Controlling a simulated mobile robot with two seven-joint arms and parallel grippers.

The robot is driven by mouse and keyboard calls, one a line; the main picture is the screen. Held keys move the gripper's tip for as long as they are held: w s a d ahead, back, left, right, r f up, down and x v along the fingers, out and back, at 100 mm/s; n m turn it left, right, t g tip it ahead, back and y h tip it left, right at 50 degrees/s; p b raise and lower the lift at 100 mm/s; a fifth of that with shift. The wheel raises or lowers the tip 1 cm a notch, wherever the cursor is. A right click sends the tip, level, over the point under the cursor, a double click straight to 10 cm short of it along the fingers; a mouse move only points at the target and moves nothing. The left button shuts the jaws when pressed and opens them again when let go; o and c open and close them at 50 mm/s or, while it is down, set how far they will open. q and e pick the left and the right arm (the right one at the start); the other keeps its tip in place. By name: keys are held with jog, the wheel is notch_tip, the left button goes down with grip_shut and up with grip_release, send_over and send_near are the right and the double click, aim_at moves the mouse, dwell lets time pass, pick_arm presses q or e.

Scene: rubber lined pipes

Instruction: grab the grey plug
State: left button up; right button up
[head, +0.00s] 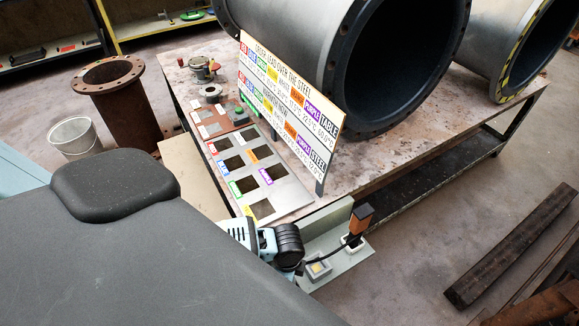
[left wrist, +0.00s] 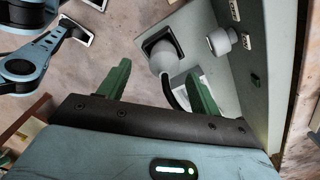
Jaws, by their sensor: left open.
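A rounded grey plug (left wrist: 160,57) with a black cable shows in the left wrist view, over a dark square socket on a pale green panel (left wrist: 205,18). My left gripper (left wrist: 162,84) is open, with its green fingers apart and the cable visible between them. The plug lies beyond the fingertips, and neither finger visibly grips it. In the head view the panel (head: 344,264) is at the table's near corner, and my dark arm part hides some of it. I cannot make out the grey plug or the left fingertips there. My right gripper is not in view.
A second grey knob (left wrist: 220,41) is beside the panel's upright wall. In the head view an orange and black piece (head: 360,220) stands on the panel. A sign (head: 290,95), a board with square openings (head: 290,192) and large pipes (head: 340,60) occupy the table.

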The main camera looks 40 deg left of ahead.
pick_arm(q)
jog(key=shift+w+f+b, duration=0.15)
jog(key=shift+f+b, duration=0.1)
jog(key=shift+f, duration=1.05)
jog(key=shift+w+f+b, duration=0.15)
jog(key=shift+f+b, duration=0.1)
jog(key=shift+f, duration=1)
jog(key=shift+a, duration=0.1)
jog(key=shift+r, duration=0.1)
jog(key=c, duration=1.1)
